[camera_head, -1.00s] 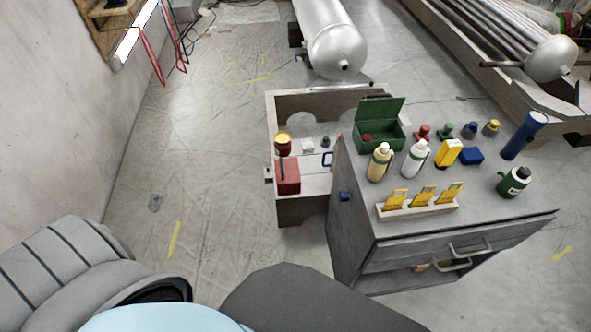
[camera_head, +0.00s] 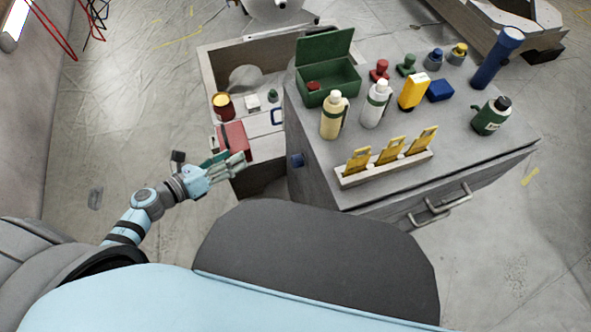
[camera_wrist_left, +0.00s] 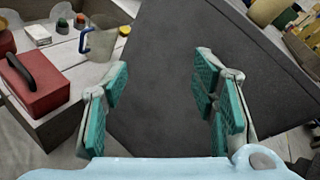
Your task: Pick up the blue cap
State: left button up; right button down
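A small grey piece with a blue top (camera_head: 433,57) stands at the back of the grey cabinet top, between a green stamp-like piece and a yellow-topped one. A small blue knob-like piece (camera_head: 296,160) is on the cabinet's left side. I cannot tell for certain which is the blue cap. My left gripper (camera_head: 230,160) is left of the cabinet, near the red box (camera_head: 234,142). In the left wrist view my left gripper (camera_wrist_left: 162,88) is open, with nothing between its teal pads. My right gripper is not in view.
The cabinet top (camera_head: 470,150) holds a green open box (camera_head: 325,82), bottles, a blue cylinder (camera_head: 497,57), a blue block (camera_head: 440,90) and a rack of yellow items (camera_head: 385,170). A low wooden bench (camera_head: 205,75) stands left of it.

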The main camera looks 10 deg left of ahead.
pick_arm(q)
jog(key=s+d+r+m+g+h+b, duration=0.1)
jog(key=s+d+m+g+h+b, duration=0.25)
jog(key=m, duration=0.95)
jog(key=m+g+p, duration=0.1)
jog(key=p, duration=0.1)
send_near(292, 162)
jog(key=w+d, duration=0.1)
jog(key=d, duration=0.1)
jog(key=x, duration=0.2)
jog(key=b+x, duration=0.1)
jog(key=x, duration=0.2)
jog(key=b+x, duration=0.1)
jog(key=x, duration=0.2)
jog(key=shift+a+f, duration=0.15)
jog(key=shift+f, duration=0.2)
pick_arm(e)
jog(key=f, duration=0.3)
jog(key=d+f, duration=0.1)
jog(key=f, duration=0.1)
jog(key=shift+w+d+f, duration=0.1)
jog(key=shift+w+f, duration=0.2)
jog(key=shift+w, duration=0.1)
pick_arm(q)
grip_shut()
jog(key=shift+r, duration=0.1)
